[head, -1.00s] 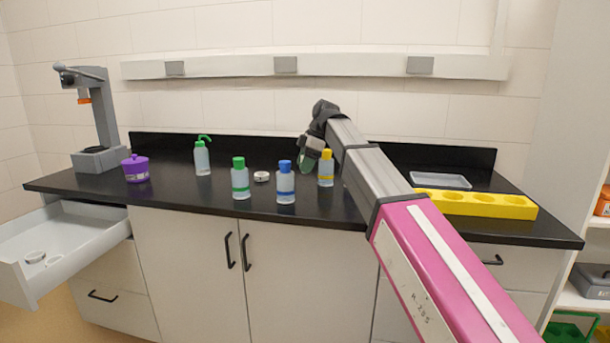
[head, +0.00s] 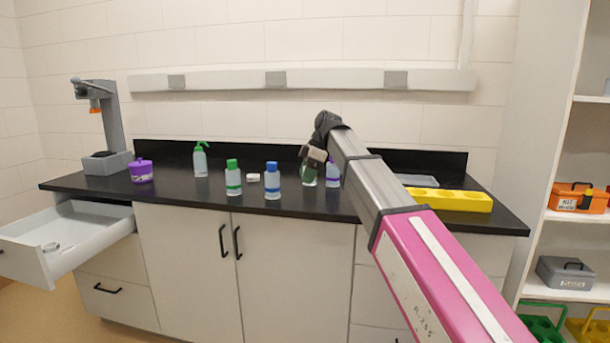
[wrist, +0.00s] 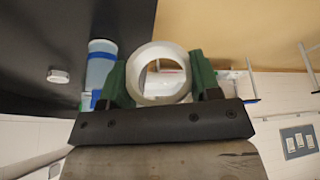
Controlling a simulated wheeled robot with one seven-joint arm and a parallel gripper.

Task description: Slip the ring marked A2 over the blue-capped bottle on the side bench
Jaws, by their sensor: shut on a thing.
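My gripper (wrist: 160,82) is shut on a white ring (wrist: 140,63), held between its green fingers; no marking on the ring is legible. In the head view my gripper (head: 313,168) is over the black bench top, right of the blue-capped bottle (head: 272,183). That bottle stands upright with no ring seen around it. In the wrist view a bottle with blue parts (wrist: 101,68) shows just left of the left finger; I cannot tell which bottle it is. The held ring is not clear in the head view.
A green-capped bottle (head: 233,180), a green spray-type bottle (head: 200,161), a purple jar (head: 141,172) and a small white ring-like piece (head: 253,177) stand on the bench. A purple-banded bottle (head: 333,174) is partly behind my arm. A yellow block (head: 450,200) lies right. An open drawer (head: 75,240) juts out left.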

